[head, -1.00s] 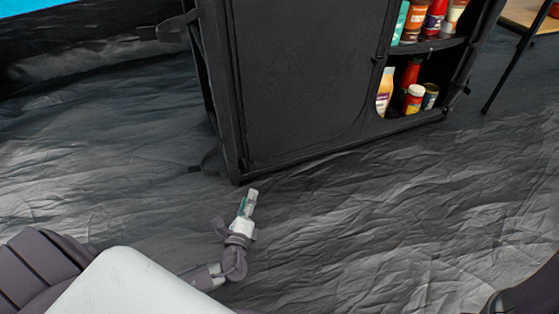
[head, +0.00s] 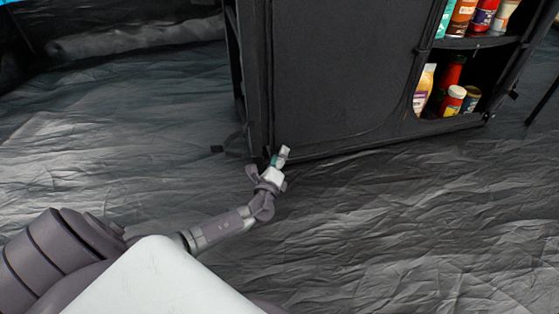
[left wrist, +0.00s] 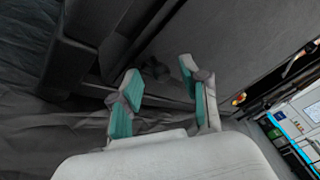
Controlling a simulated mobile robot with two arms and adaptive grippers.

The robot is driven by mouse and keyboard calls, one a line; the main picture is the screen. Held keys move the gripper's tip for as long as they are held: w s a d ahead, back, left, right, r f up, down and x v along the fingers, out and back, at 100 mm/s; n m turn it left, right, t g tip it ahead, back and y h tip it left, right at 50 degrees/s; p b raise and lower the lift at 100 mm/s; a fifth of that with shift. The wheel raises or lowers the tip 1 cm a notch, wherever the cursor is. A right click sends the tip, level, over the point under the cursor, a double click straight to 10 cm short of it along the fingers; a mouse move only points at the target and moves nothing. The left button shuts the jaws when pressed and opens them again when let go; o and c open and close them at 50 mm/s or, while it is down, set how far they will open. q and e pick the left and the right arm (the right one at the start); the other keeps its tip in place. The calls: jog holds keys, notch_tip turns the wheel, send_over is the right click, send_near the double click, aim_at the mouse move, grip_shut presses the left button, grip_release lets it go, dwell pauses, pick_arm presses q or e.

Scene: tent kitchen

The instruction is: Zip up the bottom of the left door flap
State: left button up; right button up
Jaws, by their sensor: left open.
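The left door flap (head: 320,70) is the dark fabric panel on the front of a black cabinet. It hangs closed, and its bottom edge runs just above the cabinet's lower frame. My left gripper (head: 281,160) is at the cabinet's lower left front corner, close to the flap's bottom. In the left wrist view my left gripper (left wrist: 160,94) is open, with two teal-padded fingers apart and nothing visible between them. The flap (left wrist: 225,45) fills the upper part of that view. I cannot make out a zipper pull. My right gripper is not in view.
The cabinet's right side is open, with jars and bottles (head: 452,100) on its shelves. A dark strap (head: 228,148) sticks out at the lower left corner. Wrinkled grey ground (head: 400,220) in front is clear. A thin dark leg (head: 543,100) stands at far right.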

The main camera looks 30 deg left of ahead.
pick_arm(q)
jog(key=shift+w, duration=0.1)
grip_shut()
dwell(0.4)
